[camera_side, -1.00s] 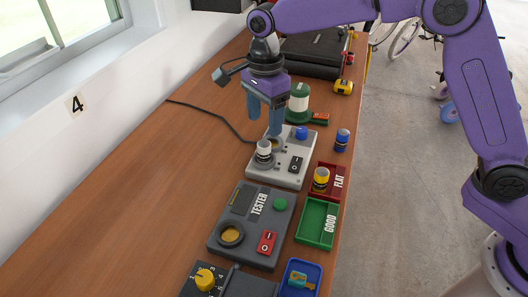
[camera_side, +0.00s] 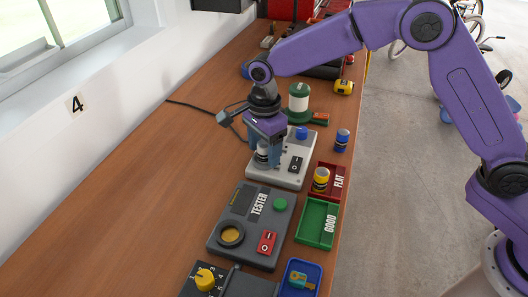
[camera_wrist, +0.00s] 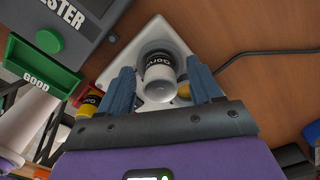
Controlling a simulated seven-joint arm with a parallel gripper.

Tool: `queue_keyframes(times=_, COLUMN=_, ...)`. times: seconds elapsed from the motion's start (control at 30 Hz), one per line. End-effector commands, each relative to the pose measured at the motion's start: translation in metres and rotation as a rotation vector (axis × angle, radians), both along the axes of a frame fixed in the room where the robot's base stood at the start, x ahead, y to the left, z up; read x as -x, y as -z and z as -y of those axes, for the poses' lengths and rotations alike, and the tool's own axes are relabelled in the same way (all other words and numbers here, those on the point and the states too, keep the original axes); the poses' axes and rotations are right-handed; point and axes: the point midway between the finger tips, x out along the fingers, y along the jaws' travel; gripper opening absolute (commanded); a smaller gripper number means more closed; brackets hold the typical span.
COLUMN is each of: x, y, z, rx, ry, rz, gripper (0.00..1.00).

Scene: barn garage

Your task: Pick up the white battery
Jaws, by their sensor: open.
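The white battery (camera_side: 262,155) stands upright on the light grey device (camera_side: 283,174) that has a black switch and a blue button. In the wrist view my gripper (camera_wrist: 159,86) is open, with a gap between each finger and the battery. The fingers partly hide the battery in the side view.
The dark tester (camera_side: 252,226), red FLAT tray (camera_side: 334,168) with a yellow battery (camera_side: 321,180), and green GOOD tray (camera_side: 316,222) stand nearer. A blue battery (camera_side: 342,141) stands right of the device, a green-and-white spool (camera_side: 298,102) behind. The bench's left side is clear except a cable.

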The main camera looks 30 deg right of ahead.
Motion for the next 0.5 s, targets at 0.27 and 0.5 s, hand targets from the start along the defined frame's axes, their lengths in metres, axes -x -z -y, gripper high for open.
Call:
queue_keyframes(times=0.27, x=0.0000, y=-0.0003, z=0.0000, rx=0.000, ry=0.000, rz=0.000, gripper=0.00)
queue_keyframes(times=0.5, x=-0.0002, y=-0.0010, z=-0.0001, rx=0.000, ry=0.000, rz=0.001, gripper=0.00)
